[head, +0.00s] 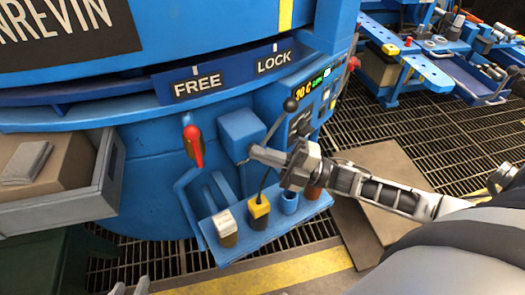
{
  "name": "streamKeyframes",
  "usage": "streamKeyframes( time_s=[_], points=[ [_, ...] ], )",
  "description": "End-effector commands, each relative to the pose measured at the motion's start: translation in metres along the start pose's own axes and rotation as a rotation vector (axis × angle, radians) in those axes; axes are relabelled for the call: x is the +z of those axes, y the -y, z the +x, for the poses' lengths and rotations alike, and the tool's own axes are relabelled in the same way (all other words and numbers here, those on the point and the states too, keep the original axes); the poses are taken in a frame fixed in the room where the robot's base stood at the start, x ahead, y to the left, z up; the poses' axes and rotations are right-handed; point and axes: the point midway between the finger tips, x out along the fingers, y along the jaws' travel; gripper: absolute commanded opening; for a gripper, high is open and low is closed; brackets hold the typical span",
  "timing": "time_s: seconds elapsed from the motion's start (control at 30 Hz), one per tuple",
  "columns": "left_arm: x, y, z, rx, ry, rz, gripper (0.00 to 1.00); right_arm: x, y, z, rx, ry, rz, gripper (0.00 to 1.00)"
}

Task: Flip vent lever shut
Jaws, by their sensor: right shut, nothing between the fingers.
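A thin dark lever with a black ball knob (290,104) slants up to the right near a blue box (241,134) on the furnace front. No label marks it as the vent lever. My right gripper (257,153) is shut and empty, at the lower right of the box and below the knob. It hides the lever's lower part, and I cannot tell whether they touch. A second lever with a red handle (194,146) hangs below the FREE label (198,85). Only grey tips of my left gripper (130,288) show at the bottom edge; its opening is unclear.
A blue rack (213,252) with several small containers sits below my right gripper. A lit control panel (318,92) is to the right of the knob. A grey drawer (112,170) with a box stands at the left. A blue workbench (432,72) is at the upper right, over grating.

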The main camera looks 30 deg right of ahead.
Motion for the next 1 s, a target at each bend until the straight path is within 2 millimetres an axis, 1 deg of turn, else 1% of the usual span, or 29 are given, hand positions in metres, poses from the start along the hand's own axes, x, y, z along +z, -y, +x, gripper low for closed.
streamKeyframes(
  time_s=[0.03,0.3,0.4,0.5,0.7,1.0],
  points=[
    [-0.001,0.0,-0.001,-0.001,-0.001,0.0,0.36,0.0,-0.002,0.013,0.006,-0.003,-0.001,0.0],
    [-0.003,0.001,-0.002,-0.004,-0.006,0.002,0.36,0.0,-0.002,0.07,0.006,-0.003,-0.001,0.0],
    [-0.004,0.001,-0.003,-0.005,-0.009,0.002,0.36,0.0,-0.002,0.086,0.004,-0.002,-0.001,0.0],
    [-0.004,0.001,-0.003,-0.005,-0.011,0.003,0.36,0.0,-0.001,0.098,0.003,-0.001,0.0,0.0],
    [-0.004,0.001,-0.004,-0.006,-0.012,0.002,0.36,0.0,0.0,0.107,0.0,0.0,0.001,0.0],
    [-0.005,0.001,-0.004,-0.006,-0.012,0.002,0.36,0.0,0.0,0.107,0.001,0.0,0.001,0.0]
  ],
)
